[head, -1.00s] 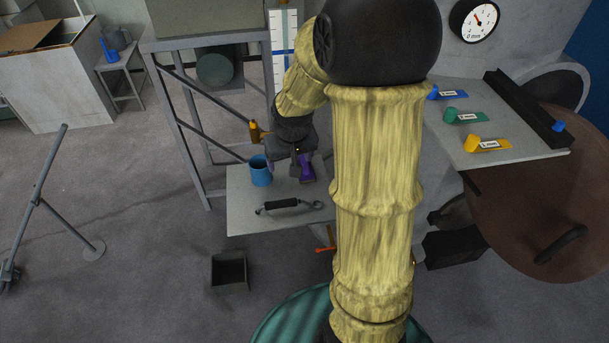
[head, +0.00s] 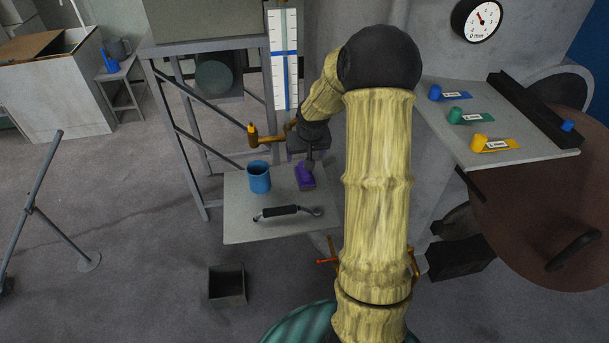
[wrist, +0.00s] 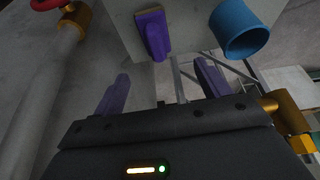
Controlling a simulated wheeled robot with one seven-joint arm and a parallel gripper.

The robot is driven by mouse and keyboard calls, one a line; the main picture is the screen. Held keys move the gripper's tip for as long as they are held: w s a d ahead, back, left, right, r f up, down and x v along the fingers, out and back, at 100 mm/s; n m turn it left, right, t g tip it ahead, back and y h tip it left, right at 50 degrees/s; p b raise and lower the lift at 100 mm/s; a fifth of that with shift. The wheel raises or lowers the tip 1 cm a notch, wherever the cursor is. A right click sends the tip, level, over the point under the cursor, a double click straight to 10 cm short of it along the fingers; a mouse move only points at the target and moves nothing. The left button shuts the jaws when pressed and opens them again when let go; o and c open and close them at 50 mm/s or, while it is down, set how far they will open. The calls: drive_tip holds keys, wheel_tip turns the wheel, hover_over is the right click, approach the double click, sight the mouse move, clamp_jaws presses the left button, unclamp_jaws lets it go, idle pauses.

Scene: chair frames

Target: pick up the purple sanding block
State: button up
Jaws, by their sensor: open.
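The purple sanding block (head: 306,178) lies on a small grey table (head: 240,222), right of a blue mug (head: 259,178). In the wrist view the block (wrist: 153,34) stands out against the pale tabletop (wrist: 188,22), with the mug (wrist: 238,28) to its right. My gripper (head: 310,165) is at the block's far end in the head view, partly overlapping it. In the wrist view my gripper (wrist: 162,86) is open, its two purple fingers wide apart and nothing between them. The block appears beyond the fingertips, between their lines. I cannot tell the exact gap.
A black-handled tool (head: 286,212) lies at the table's front. An orange-brown hammer-like thing (head: 262,139) is close left of my wrist. A grey metal frame (head: 190,140) stands behind the table. A dark open box (head: 227,285) is on the floor.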

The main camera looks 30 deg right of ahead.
sight(304, 170)
drive_tip(key=x, duration=0.7)
drive_tip(key=shift+w+f, duration=0.1)
drive_tip(key=shift+f, duration=0.05)
drive_tip(key=shift+w+f, duration=0.1)
drive_tip(key=shift+f, duration=0.2)
drive_tip(key=shift+d+p+x, duration=0.15)
drive_tip(key=shift+p+x, duration=0.05)
drive_tip(key=shift+x, duration=1.15)
drive_tip(key=shift+d+p+x, duration=0.15)
drive_tip(key=shift+d+x, duration=0.05)
drive_tip(key=shift+x, duration=1.1)
drive_tip(key=c, duration=1.2)
drive_tip(key=shift+o, duration=0.2)
drive_tip(key=shift+r, duration=0.15)
